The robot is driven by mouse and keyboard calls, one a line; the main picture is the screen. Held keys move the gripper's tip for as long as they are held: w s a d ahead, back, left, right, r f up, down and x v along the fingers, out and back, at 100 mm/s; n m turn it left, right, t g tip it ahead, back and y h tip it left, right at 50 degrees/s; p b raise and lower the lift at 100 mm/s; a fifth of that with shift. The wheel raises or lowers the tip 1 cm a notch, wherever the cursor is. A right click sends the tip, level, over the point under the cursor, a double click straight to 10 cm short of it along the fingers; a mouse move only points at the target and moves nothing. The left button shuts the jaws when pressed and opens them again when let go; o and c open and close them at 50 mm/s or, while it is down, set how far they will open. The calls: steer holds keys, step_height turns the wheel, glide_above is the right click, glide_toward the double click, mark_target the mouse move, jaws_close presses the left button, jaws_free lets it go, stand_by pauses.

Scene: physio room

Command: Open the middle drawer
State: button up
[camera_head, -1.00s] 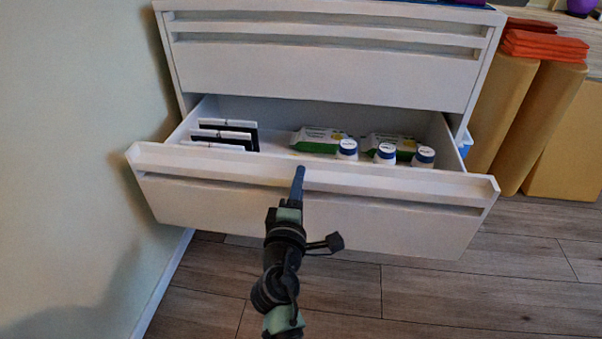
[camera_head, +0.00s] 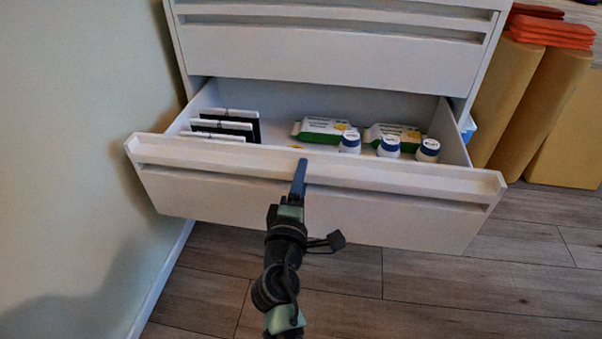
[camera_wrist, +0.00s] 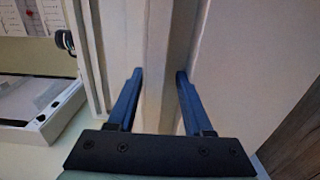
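A white drawer (camera_head: 330,214) stands well out of a white cabinet (camera_head: 320,52), below a shut drawer front; whether another drawer lies beneath is hidden. Its front has a long lip-like handle (camera_head: 400,179) along the top. My gripper (camera_head: 300,170) reaches this handle from the front, left of its middle.
The open drawer holds dark-fronted boxes (camera_head: 222,130), green-and-white packs (camera_head: 325,130) and white bottles with blue caps (camera_head: 389,146). A wall (camera_head: 70,150) is close on the left. Tan rolls (camera_head: 535,100) stand right of the cabinet. The wooden floor (camera_head: 450,295) in front is clear.

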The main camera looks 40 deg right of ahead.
steer(key=shift+r, duration=0.2)
steer(key=p+v, duration=0.3)
steer(key=v, duration=1)
steer(key=shift+d+f, duration=0.1)
